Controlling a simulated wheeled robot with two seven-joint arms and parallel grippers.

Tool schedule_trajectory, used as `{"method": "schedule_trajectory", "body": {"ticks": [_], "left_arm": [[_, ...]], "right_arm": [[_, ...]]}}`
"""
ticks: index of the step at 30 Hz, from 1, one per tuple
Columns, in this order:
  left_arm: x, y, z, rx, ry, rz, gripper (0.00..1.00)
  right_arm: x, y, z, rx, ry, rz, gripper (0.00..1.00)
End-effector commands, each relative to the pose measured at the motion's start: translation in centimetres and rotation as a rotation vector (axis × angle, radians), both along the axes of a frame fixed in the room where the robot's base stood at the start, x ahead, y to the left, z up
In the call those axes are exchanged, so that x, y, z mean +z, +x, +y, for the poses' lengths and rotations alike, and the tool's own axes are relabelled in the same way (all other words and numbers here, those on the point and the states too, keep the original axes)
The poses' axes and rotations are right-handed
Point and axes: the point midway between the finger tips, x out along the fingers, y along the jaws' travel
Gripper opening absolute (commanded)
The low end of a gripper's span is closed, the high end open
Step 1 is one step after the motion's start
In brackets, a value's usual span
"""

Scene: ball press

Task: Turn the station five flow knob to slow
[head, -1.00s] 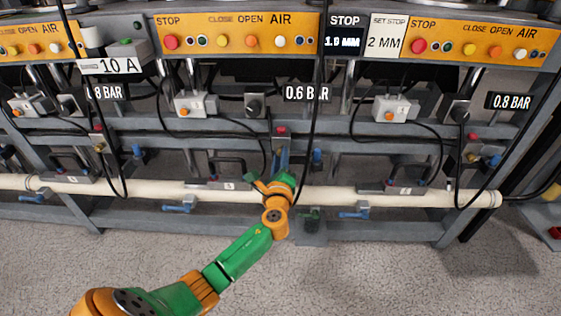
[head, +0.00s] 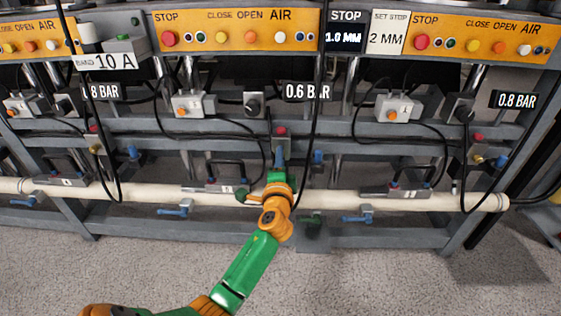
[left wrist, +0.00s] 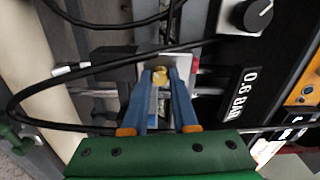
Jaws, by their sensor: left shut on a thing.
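The flow knob (left wrist: 160,74) is a small brass-yellow knob on a pale valve block, seen in the left wrist view. It belongs to the middle station, marked 0.6 BAR. My left gripper (head: 280,156) reaches it from the front, below the red button. In the left wrist view the blue fingers of my left gripper (left wrist: 160,82) are shut on the knob, one on each side. In the head view the gripper hides the knob. The knob's slow setting mark cannot be read. My right gripper is not in view.
A black pressure knob (head: 253,104) and the 0.6 BAR sign (head: 307,92) are above the gripper. Black cables hang on both sides. A white pipe (head: 340,199) runs below, with blue-handled valves (head: 173,211). Similar stations stand left and right.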

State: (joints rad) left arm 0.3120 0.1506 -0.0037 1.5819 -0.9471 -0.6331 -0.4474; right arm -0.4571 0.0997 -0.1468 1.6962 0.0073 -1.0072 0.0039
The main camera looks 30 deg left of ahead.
Motion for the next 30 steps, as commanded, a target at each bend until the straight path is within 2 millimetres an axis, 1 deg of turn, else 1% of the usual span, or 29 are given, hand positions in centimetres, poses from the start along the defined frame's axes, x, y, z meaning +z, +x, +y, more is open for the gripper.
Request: {"method": "schedule_trajectory", "body": {"ticks": [1,9,23,24,27,30], "left_arm": [[-0.35,-0.03,-0.04,0.0,-0.019,-0.005,0.0],[-0.25,-0.02,-0.05,0.0,-0.075,-0.04,0.0],[-0.23,-0.03,-0.04,0.0,-0.086,-0.045,0.0],[-0.24,-0.02,-0.04,0.0,-0.086,-0.045,0.32],[-0.2,-0.03,-0.03,0.0,-0.085,-0.046,0.57],[-0.14,-0.02,-0.02,0.001,-0.083,-0.048,0.57]], "right_arm": [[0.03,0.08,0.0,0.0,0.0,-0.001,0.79],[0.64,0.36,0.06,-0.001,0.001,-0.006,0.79],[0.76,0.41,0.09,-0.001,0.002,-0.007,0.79],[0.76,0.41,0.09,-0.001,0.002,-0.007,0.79],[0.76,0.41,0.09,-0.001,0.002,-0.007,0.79],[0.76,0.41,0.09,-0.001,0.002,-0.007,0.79]]}}
